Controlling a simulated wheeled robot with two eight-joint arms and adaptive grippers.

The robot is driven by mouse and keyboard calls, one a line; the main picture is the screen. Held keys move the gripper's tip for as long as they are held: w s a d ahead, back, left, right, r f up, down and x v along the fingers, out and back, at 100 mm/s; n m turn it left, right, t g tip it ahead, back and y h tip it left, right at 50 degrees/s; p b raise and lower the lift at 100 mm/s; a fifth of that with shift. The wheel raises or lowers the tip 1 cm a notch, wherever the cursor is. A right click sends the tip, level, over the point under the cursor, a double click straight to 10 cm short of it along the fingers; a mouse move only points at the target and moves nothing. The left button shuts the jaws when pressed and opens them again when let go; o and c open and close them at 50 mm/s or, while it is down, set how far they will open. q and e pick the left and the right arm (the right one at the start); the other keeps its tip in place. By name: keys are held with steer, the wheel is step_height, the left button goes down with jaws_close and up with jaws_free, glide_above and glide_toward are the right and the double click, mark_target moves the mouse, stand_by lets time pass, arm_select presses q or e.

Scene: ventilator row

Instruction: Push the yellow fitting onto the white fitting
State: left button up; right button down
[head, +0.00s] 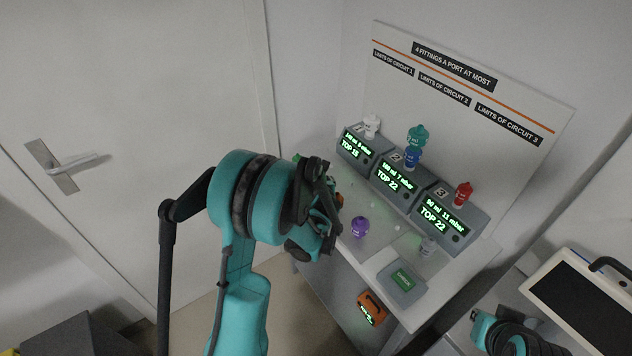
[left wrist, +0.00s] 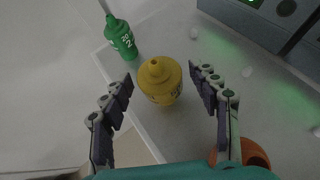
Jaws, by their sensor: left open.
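The yellow fitting (left wrist: 160,82) stands on the table between the two fingers of my left gripper (left wrist: 164,92), with a gap on each side. The gripper is open and empty. In the head view my left gripper (head: 322,212) is over the table's left end and hides the yellow fitting. The white fitting (head: 372,124) stands on the port of the leftmost ventilator unit (head: 364,146), marked 1, at the back. Nothing sits on top of it. My right gripper's fingers do not show.
A green fitting (left wrist: 121,38) stands near the table edge. An orange round thing (left wrist: 252,154) is near the right finger. A purple fitting (head: 360,226) and a grey fitting (head: 428,246) stand in front. Unit 2 holds blue (head: 411,158) and teal (head: 417,136) fittings, unit 3 a red one (head: 463,194).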

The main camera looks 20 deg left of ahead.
arm_select(q)
steer(key=shift+w+a+f, duration=0.25)
steer(key=shift+w, duration=0.15)
stand_by(0.3)
jaws_close()
steer(key=shift+r, duration=0.1)
steer(key=shift+r+p, duration=0.7)
steer(key=shift+r, duration=0.75)
